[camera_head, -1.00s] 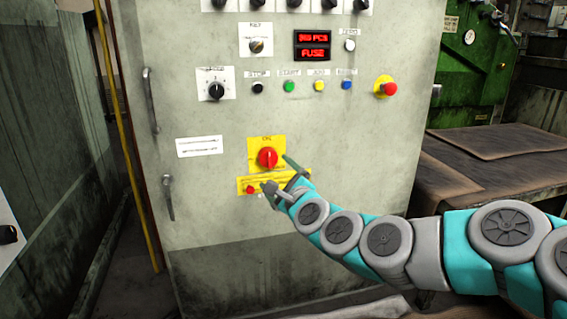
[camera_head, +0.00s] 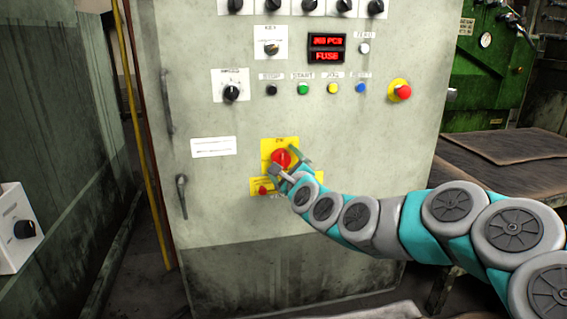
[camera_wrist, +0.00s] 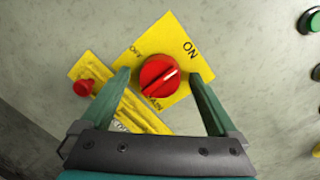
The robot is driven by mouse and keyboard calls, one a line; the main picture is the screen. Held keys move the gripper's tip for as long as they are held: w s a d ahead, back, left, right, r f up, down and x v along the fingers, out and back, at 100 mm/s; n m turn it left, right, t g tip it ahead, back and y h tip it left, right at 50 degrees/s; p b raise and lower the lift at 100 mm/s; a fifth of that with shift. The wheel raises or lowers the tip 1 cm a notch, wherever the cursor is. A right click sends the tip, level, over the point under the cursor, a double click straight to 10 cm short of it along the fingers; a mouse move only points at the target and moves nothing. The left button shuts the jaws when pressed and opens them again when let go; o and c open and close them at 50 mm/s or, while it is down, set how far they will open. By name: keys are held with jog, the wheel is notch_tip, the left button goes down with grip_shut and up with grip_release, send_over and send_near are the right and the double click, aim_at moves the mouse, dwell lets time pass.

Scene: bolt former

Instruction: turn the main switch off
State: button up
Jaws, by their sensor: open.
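The main switch (camera_head: 281,159) is a red round knob on a yellow plate (camera_head: 268,146) on the grey cabinet front. In the wrist view the red knob (camera_wrist: 158,76) has a white line pointing toward the ON corner; the OFF label is at the plate's upper left. My gripper (camera_head: 287,163) is at the knob. In the wrist view my gripper (camera_wrist: 158,82) is open, with one green finger on each side of the knob and a visible gap to each. The fingers partly cover the plate in the head view.
A yellow strip with a small red knob (camera_wrist: 84,88) lies just beside the plate. Above are coloured buttons, a red emergency stop (camera_head: 401,92) and a display (camera_head: 327,47) reading FUSE. A door handle (camera_head: 182,196) is at the left. A workbench (camera_head: 500,170) stands at the right.

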jog(key=c, duration=1.4)
jog(key=shift+o, duration=0.2)
jog(key=n, duration=0.4)
jog(key=shift+n+p, duration=0.3)
jog(key=shift+n, duration=0.1)
jog(key=n+h, duration=0.1)
jog(key=n, duration=0.3)
jog(key=shift+a+g+p, duration=0.1)
jog(key=shift+g+p, duration=0.2)
jog(key=shift+p, duration=0.05)
jog(key=n, duration=0.4)
jog(key=shift+h+p, duration=0.3)
jog(key=shift+p, duration=0.05)
jog(key=shift+n+h, duration=0.3)
jog(key=shift+n, duration=1.6)
